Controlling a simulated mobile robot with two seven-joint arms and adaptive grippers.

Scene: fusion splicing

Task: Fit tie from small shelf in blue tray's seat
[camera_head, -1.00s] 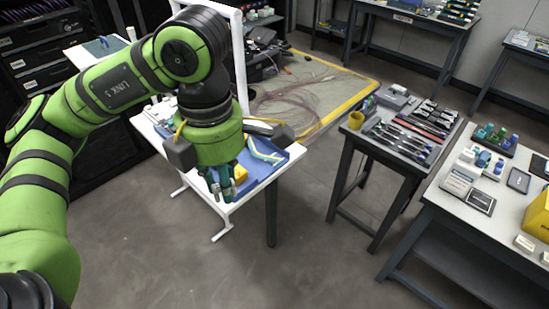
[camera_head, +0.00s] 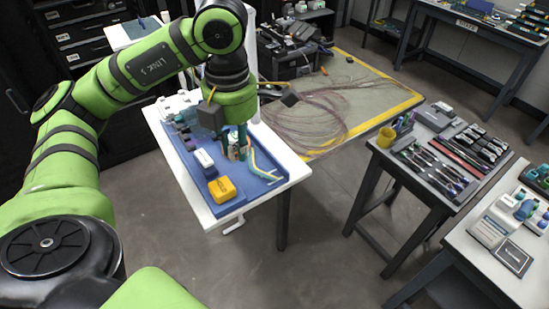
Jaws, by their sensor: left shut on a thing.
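The blue tray (camera_head: 250,188) lies on a white table. It holds a yellow box, a small white-topped box and several small dark items along its left side. My left gripper (camera_head: 238,153) points down over the tray's back middle part, beside pale and yellow strands. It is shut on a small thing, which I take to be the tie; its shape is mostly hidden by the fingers. I cannot make out the seat in the tray or tell if the held thing touches it. I cannot pick out the small shelf for sure. My right gripper is not in view.
The yellow box (camera_head: 221,189) stands at the tray's front. A dark tool table (camera_head: 388,156) with a yellow cup (camera_head: 386,137) stands to the right. Loose cables (camera_head: 318,115) lie on a yellow-edged mat behind. The floor between the tables is clear.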

